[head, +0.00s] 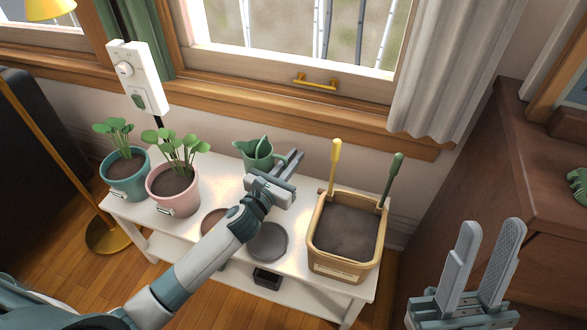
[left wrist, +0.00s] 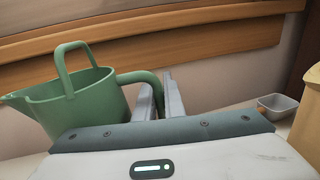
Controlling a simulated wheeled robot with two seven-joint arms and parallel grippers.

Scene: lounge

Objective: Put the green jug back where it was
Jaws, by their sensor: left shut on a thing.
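The green jug (head: 258,153) is over the back of the white table (head: 218,170), near the wall under the window. My left gripper (head: 290,163) reaches it from the right and is shut on its side handle. In the left wrist view the jug (left wrist: 85,105) is at the left, with its spout to the left and its handle between my left fingers (left wrist: 160,95). Its base is hidden there, and I cannot tell whether it touches the table. My right gripper (head: 490,228) is at the lower right, open and empty, away from the table.
A teal pot (head: 127,183) and a pink pot (head: 174,196) with plants stand left on the table. A brown disc (head: 211,222) and a grey disc (head: 268,243) lie in front. A tan planter (head: 323,258) with two upright tools is right. A brown cabinet (head: 490,150) stands further right.

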